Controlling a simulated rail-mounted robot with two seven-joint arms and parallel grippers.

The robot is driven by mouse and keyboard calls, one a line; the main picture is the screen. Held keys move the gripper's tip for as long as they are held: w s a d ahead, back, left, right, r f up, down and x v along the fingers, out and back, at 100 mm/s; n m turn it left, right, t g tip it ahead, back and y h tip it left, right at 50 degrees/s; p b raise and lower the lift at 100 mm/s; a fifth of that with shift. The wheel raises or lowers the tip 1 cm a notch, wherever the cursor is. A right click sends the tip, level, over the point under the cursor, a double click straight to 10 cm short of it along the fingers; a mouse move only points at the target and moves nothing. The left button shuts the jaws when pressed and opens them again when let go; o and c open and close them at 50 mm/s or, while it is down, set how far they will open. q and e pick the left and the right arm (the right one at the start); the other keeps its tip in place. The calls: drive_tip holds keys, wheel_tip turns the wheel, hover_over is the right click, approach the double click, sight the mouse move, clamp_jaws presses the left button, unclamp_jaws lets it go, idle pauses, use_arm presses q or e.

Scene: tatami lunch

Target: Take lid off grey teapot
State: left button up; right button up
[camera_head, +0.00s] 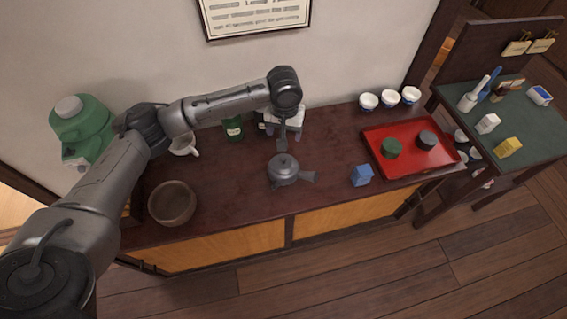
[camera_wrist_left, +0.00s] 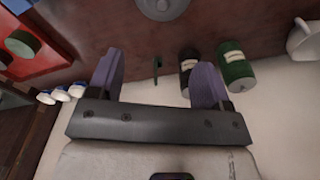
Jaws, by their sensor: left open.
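The grey teapot (camera_head: 283,177) stands on the dark wooden counter, its lid (camera_head: 284,161) with a small knob seated on top. A handle or spout points right. My left gripper (camera_head: 287,138) hangs just behind the teapot, toward the wall, apart from it. In the left wrist view, the left gripper (camera_wrist_left: 157,78) is open, with nothing between its purple-grey fingers. A grey round part of the teapot (camera_wrist_left: 163,7) shows at the top edge of that view, cut off. My right gripper is in neither view.
A red tray (camera_head: 405,169) with green and dark round items lies right, three bowls (camera_head: 390,97) behind it. A blue box (camera_head: 361,175) stands right of the teapot. A brown bowl (camera_head: 172,203), white cup (camera_head: 184,145) and green canister (camera_head: 233,128) stand left.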

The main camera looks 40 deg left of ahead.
sight(283, 158)
use_arm(q)
drive_tip(key=f, duration=0.3)
drive_tip(key=f+n+b, duration=0.1)
drive_tip(key=f, duration=0.2)
drive_tip(key=f+n+b, duration=0.1)
drive_tip(key=f, duration=0.2)
drive_tip(key=shift+s+g, duration=0.25)
drive_tip(key=shift+g, duration=0.05)
drive_tip(key=shift+f+b, duration=1.25)
drive_tip(key=shift+f, duration=1.4)
drive_tip(key=shift+c, duration=0.3)
drive_tip(key=c, duration=0.8)
drive_tip(key=shift+a+f, duration=0.1)
drive_tip(key=shift+f, duration=0.05)
drive_tip(key=c, duration=0.4)
